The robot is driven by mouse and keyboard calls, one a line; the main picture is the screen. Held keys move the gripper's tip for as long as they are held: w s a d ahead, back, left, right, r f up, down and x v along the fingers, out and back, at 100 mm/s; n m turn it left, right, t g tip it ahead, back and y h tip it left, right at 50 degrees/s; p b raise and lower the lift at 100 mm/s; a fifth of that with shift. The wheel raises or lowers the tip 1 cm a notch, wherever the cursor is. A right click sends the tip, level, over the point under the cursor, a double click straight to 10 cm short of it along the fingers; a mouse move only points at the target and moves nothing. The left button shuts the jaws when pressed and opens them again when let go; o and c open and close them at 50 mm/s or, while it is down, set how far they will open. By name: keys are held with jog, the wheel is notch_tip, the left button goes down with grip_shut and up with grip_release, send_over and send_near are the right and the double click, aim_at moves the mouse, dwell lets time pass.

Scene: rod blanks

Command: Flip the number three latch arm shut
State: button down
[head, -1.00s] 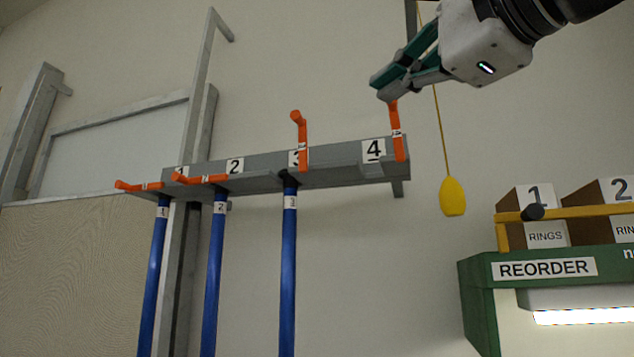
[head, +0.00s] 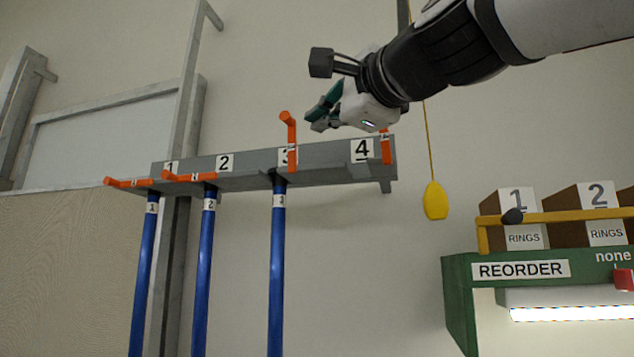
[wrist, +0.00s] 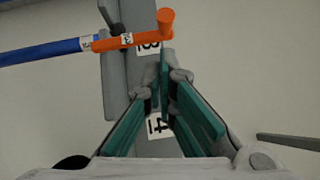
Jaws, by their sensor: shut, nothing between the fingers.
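The number three latch arm (head: 291,150) is orange and stands upright on the grey rail (head: 330,172), with a knob at its top. It also shows in the wrist view (wrist: 135,41), beside the 3 label. The blue rod (head: 277,270) hangs below it. My gripper (head: 316,120) is shut and empty, just right of the upright latch arm. In the wrist view its green-padded fingers (wrist: 164,72) meet just below the orange knob. I cannot tell whether they touch it.
Latch arms one (head: 128,183) and two (head: 190,177) stick out level above their blue rods. Latch arm four (head: 386,150) is upright, partly behind my wrist, with no rod below. A yellow pull (head: 435,200) hangs right of the rail. A green reorder stand (head: 462,300) is at right.

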jog(key=shift+w+a+r, duration=0.1)
jog(key=shift+w+a, duration=0.1)
jog(key=shift+a, duration=0.25)
jog(key=shift+w+a+r, duration=0.1)
jog(key=shift+w+a, duration=0.05)
jog(key=shift+a, duration=0.25)
jog(key=shift+r+p, duration=0.1)
jog(key=shift+p, duration=0.6)
jog(key=shift+a+n+g+p, duration=0.15)
jog(key=shift+n+g+p, duration=0.15)
